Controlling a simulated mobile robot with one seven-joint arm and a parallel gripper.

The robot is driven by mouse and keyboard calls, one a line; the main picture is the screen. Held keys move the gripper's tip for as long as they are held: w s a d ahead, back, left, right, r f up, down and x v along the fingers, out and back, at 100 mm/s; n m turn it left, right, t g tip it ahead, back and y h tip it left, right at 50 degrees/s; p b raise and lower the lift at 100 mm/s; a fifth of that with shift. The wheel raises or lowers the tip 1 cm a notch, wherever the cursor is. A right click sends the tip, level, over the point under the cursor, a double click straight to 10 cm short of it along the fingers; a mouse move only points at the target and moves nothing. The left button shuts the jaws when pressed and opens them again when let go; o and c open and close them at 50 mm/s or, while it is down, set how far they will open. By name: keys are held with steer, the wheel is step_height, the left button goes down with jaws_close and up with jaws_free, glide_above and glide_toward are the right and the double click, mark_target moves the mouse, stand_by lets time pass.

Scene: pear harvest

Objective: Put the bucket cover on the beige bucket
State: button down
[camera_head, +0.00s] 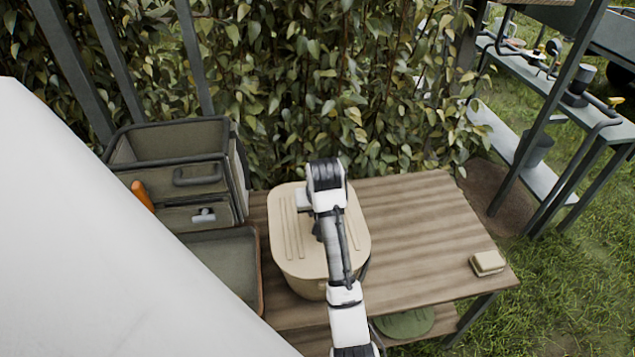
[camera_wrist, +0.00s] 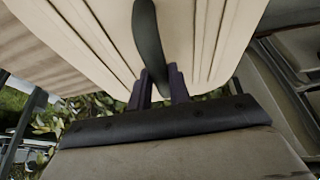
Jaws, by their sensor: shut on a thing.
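The beige bucket cover (camera_head: 288,240) has rounded corners and raised ribs. It lies roughly level over the beige bucket (camera_head: 303,288), whose front wall shows below the cover's near edge. I cannot tell whether the cover rests fully on the rim or sits slightly above it. In the wrist view, the cover (camera_wrist: 95,28) fills the top of the picture, with its dark curved handle (camera_wrist: 148,38) in the middle. My gripper (camera_wrist: 163,82) is shut on that handle. In the head view my arm hides the handle and part of the cover.
The bucket stands on a slatted wooden table (camera_head: 425,230). A grey drawer box (camera_head: 185,180) and a dark tray (camera_head: 225,262) are at the left. A small pale block (camera_head: 488,263) lies at the right end. Leafy foliage (camera_head: 300,80) rises behind. The table's right half is mostly clear.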

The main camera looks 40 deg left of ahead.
steer(key=c, duration=1.3)
jaws_free()
steer(key=shift+f, duration=0.1)
